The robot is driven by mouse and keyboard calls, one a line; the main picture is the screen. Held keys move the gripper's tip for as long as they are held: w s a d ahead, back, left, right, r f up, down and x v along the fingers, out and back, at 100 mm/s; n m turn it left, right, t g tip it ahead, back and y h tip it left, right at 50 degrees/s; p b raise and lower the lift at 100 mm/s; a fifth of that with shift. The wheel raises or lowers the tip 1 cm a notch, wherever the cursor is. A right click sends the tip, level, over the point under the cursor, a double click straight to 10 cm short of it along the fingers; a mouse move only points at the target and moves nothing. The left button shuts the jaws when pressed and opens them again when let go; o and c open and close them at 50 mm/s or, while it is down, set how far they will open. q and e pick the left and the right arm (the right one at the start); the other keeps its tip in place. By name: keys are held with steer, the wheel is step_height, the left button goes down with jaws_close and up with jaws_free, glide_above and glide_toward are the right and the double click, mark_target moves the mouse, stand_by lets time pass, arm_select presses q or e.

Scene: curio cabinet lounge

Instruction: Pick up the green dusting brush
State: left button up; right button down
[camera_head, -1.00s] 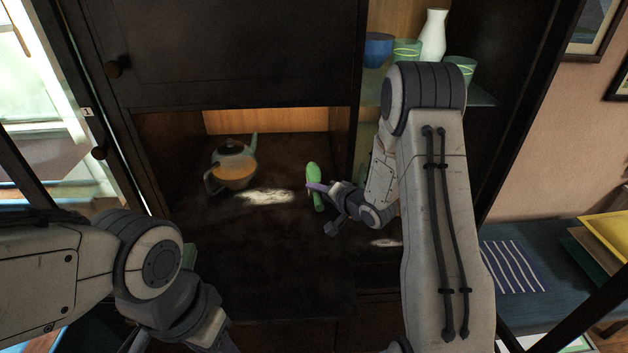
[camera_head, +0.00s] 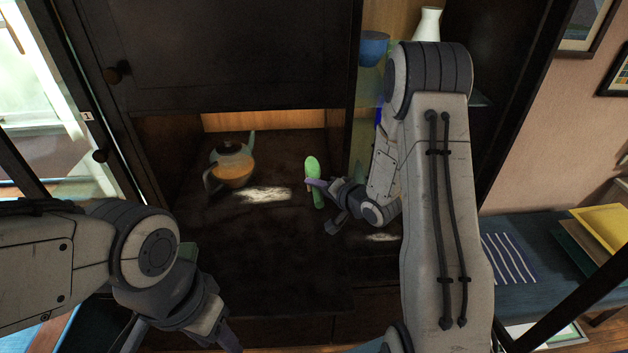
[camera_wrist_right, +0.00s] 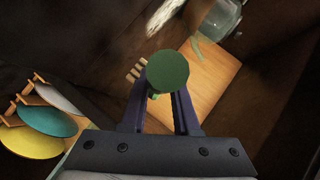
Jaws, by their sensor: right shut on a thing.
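The green dusting brush (camera_head: 313,167) stands roughly upright in the dark cabinet recess, right of the teapot. My right gripper (camera_head: 318,185) is shut on it around its middle. In the right wrist view the brush's round dark green end (camera_wrist_right: 167,70) faces the camera between the two purple fingers (camera_wrist_right: 162,105); its far part is hidden. I cannot tell whether the brush touches the shelf. My left gripper (camera_head: 190,325) is low at the bottom left, partly cut off, and I cannot tell its opening.
An orange teapot (camera_head: 231,168) stands left of the brush. A pale streaky patch (camera_head: 265,194) lies on the cabinet surface between them. A blue bowl (camera_head: 373,48) and white vase (camera_head: 427,24) are on the right shelf, partly behind my right arm. Coloured discs (camera_wrist_right: 40,118) show in the wrist view.

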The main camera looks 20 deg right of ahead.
mark_target(322, 204)
steer(key=s, duration=0.4)
steer(key=s+b, duration=0.1)
steer(key=s, duration=0.1)
steer(key=shift+s+a+f, duration=0.1)
steer(key=shift+s+a, duration=0.05)
steer(key=shift+a, duration=0.25)
steer(key=s+p, duration=0.1)
steer(key=p, duration=0.2)
steer(key=s+r+p, duration=0.1)
steer(key=p, duration=0.3)
steer(key=shift+a, duration=0.15)
steer(key=s+p, duration=0.4)
steer(key=p, duration=0.1)
steer(key=shift+s+a+f, duration=0.2)
steer(key=shift+s+a, duration=0.05)
steer(key=shift+s, duration=0.1)
steer(key=shift+s+a+f+p, duration=0.1)
steer(key=shift+s+p, duration=0.25)
steer(key=shift+s, duration=0.1)
steer(key=shift+s+a+f+p, duration=0.1)
steer(key=shift+s+p, duration=0.2)
steer(key=shift+s, duration=0.15)
steer(key=c, duration=1.4)
jaws_free()
steer(key=shift+c, duration=0.2)
jaws_close()
